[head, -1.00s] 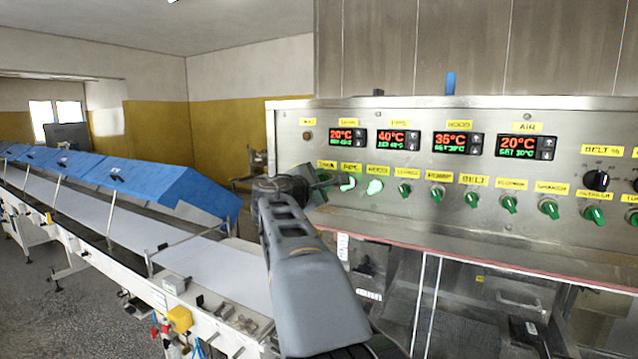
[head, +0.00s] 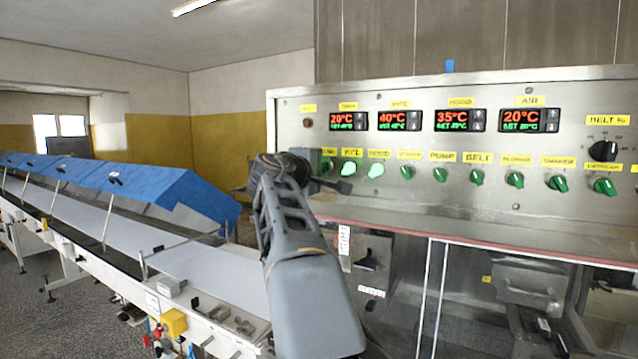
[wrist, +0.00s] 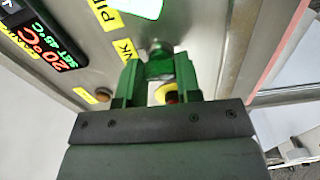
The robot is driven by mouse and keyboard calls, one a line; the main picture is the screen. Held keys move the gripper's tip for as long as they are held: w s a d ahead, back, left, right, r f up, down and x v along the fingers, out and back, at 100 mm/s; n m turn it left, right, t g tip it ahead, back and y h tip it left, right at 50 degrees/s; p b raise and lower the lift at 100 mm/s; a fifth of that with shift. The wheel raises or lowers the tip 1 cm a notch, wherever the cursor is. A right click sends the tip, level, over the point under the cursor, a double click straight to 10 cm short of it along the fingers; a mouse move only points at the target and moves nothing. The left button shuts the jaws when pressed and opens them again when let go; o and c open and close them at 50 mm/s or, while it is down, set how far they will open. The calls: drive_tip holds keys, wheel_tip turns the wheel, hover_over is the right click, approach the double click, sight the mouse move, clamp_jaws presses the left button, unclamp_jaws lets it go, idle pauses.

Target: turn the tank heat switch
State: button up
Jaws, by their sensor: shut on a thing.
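The tank heat switch (wrist: 160,64) is a green knob at the left end of the switch row, beside a yellow label ending in "NK" in the wrist view. My gripper (wrist: 160,82) is shut on it, with one finger on each side of the knob. In the head view my gripper (head: 335,175) reaches the panel at the left end of the row, and it and the arm hide most of the switch. The knob's exact angle is hard to tell. The tank display (head: 347,121) reads 20°C in red with a green set value below.
The pipe switch (head: 349,168) and hood switch (head: 376,170) glow bright pale green close to the right. Several darker green knobs continue along the steel panel (head: 290,98). A conveyor with blue covers (head: 150,190) runs along the left.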

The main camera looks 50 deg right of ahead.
drive_tip(key=m+b, duration=0.3)
drive_tip(key=m, duration=0.2)
drive_tip(key=shift+b, duration=0.3)
drive_tip(key=shift+m, duration=0.3)
drive_tip(key=o, duration=0.9)
drive_tip(key=b+v, duration=0.4)
drive_tip(key=v, duration=0.9)
drive_tip(key=shift+s+a, duration=0.1)
drive_tip(key=shift+a, duration=0.3)
